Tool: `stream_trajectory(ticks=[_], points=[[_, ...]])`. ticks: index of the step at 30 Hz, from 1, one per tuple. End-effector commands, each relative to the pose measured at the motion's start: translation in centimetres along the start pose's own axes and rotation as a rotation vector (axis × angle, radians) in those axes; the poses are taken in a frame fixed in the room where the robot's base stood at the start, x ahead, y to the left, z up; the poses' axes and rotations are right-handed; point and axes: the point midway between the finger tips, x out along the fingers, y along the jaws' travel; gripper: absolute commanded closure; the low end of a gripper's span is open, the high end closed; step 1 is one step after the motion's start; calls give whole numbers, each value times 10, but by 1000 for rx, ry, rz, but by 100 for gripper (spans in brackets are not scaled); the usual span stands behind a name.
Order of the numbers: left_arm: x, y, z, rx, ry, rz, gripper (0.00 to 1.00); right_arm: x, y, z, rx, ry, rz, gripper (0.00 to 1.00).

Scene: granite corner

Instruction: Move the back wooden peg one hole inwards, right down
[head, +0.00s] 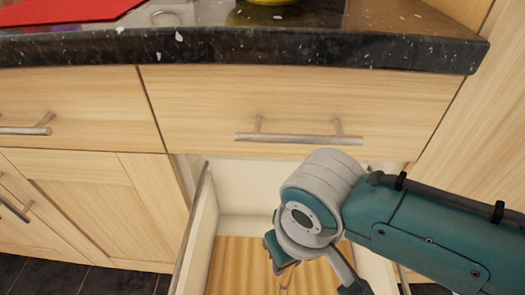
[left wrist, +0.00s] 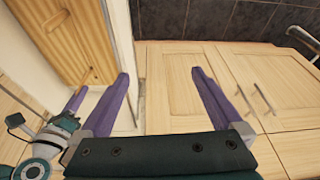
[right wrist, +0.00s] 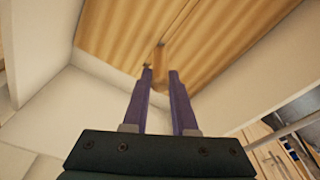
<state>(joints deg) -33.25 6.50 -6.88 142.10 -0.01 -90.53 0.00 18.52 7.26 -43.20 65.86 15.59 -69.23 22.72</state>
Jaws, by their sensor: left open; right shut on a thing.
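A pale wooden board (head: 236,268) with wavy grain lines the bottom of an open drawer in the head view. In the right wrist view, a wooden peg (right wrist: 159,57) stands at the board (right wrist: 215,30), between the tips of my right gripper (right wrist: 160,72), which is shut on it. I cannot tell whether the peg's lower end is in a hole. In the head view my right arm reaches into the drawer and mostly hides the gripper. My left gripper (left wrist: 160,75) is open and empty in the left wrist view; the board (left wrist: 65,40) shows at upper left there, with small dark marks.
The drawer's pale side walls (head: 196,225) stand close around my right gripper. Above is a closed drawer with a bar handle (head: 298,138) and a dark granite countertop (head: 300,48). A red mat (head: 60,10) lies on the countertop.

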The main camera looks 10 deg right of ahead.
Motion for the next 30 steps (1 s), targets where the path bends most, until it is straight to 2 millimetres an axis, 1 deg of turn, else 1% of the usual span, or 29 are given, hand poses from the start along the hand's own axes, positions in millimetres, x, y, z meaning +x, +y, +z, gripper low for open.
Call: stream_trajectory(ticks=[12, 22, 30], points=[[-4, -1, -1, 2, 0, -2, 0, -1, -1, 0, 0, 0, -1, 100], [-2, -3, 0, 10, -1, -8, 0, 1, 0, 0, 0, 0, 0, 100], [3, -2, 2, 10, -1, -8, 0, 8, 0, 1, 0, 0, 0, 100]])
